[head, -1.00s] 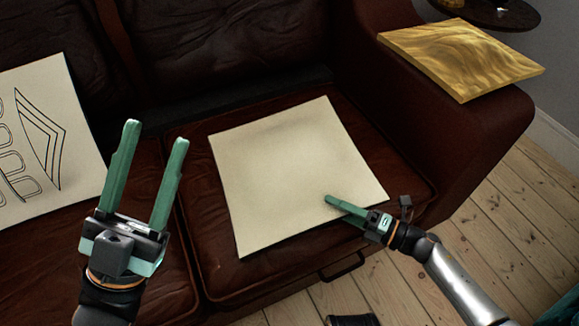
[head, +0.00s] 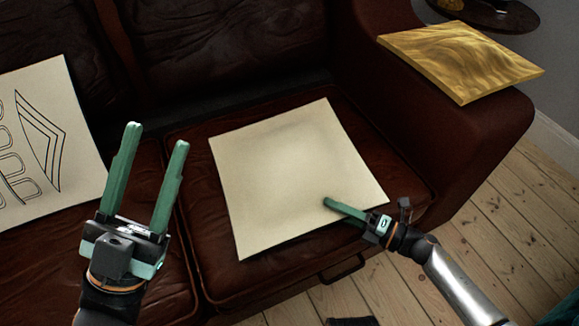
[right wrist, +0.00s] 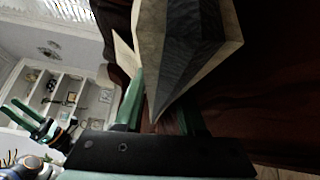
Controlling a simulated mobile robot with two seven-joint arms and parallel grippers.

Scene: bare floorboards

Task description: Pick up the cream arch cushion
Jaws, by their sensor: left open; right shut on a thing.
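A square cream cushion (head: 285,165) with a plain upper face lies on the right seat of the brown leather sofa. My right gripper (head: 345,209) is shut on its near right edge, one finger showing on top. In the right wrist view the cushion (right wrist: 190,55) runs between the fingers (right wrist: 160,118), and a dark grey area shows on its face. A second cream cushion (head: 42,140), with black arch-like and chevron lines, lies at the far left, partly cut off. Which one is the arch cushion I cannot tell for certain. My left gripper (head: 154,135) is open and empty, left of the plain cushion.
A gold cushion (head: 462,60) lies on the sofa's right armrest (head: 440,140). A dark round table (head: 490,14) stands behind it. Bare floorboards (head: 500,230) are clear at the right. The sofa backrest (head: 220,45) closes off the far side.

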